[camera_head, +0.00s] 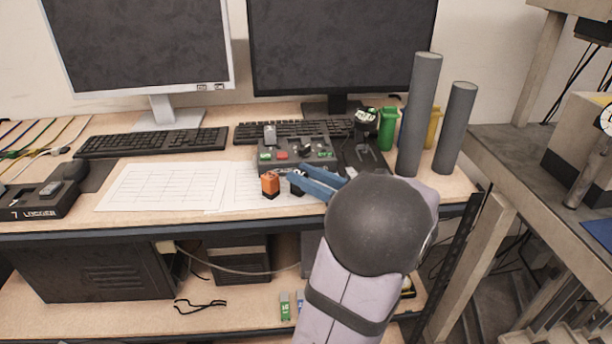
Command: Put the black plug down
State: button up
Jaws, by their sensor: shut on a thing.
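My gripper (299,182), with blue fingers, reaches in from the right over the front of the desk. It is shut on a small black thing, which looks like the black plug (296,189) and is mostly hidden by the fingers. The plug is just above or touching the white paper; I cannot tell which. An orange block (270,184) with a dark base stands just left of the plug, with a small gap between them.
A grey control panel (322,152) with switches lies behind the gripper. Two tall grey cylinders (419,115) stand at the right, near a green can (387,128). Printed sheets (158,187) cover the front. A black box (38,200) sits at the left. Keyboards and monitors fill the back.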

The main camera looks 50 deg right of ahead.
jog(key=shift+f, duration=0.15)
jog(key=o, duration=1)
jog(key=shift+s+r, duration=0.1)
jog(key=shift+r, duration=0.15)
jog(key=s+b, duration=0.2)
jog(key=s, duration=0.9)
jog(key=shift+s+b, duration=0.4)
